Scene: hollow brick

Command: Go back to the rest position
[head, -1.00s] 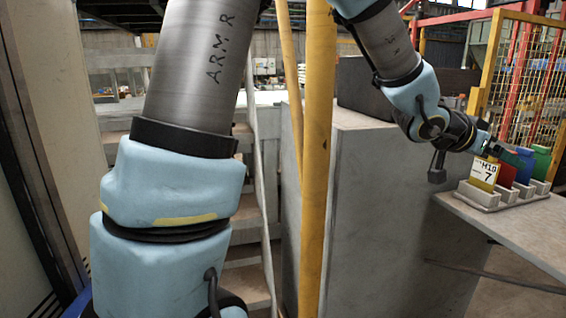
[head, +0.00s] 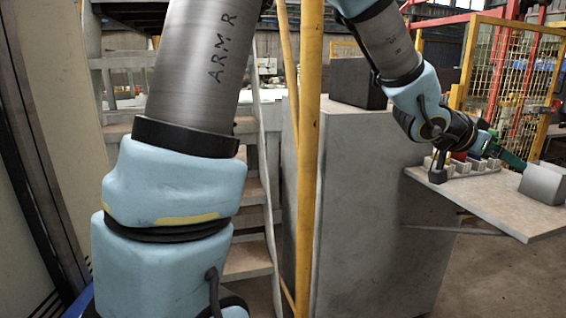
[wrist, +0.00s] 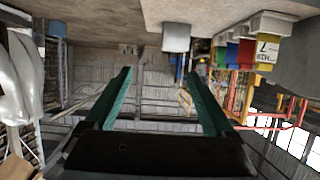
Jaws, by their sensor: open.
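My gripper (head: 508,157) reaches out at the right of the head view, over the far part of a small table (head: 500,200). In the wrist view my gripper (wrist: 160,85) has its two green fingers spread wide, with nothing held between them. The wrist picture appears upside down, with the tabletop (wrist: 95,22) along its top.
A pale rack (head: 480,166), partly hidden by my arm, stands on the table. A grey block (head: 543,186) stands near the table's right edge. A yellow post (head: 310,150) and grey cabinet (head: 365,210) are close by.

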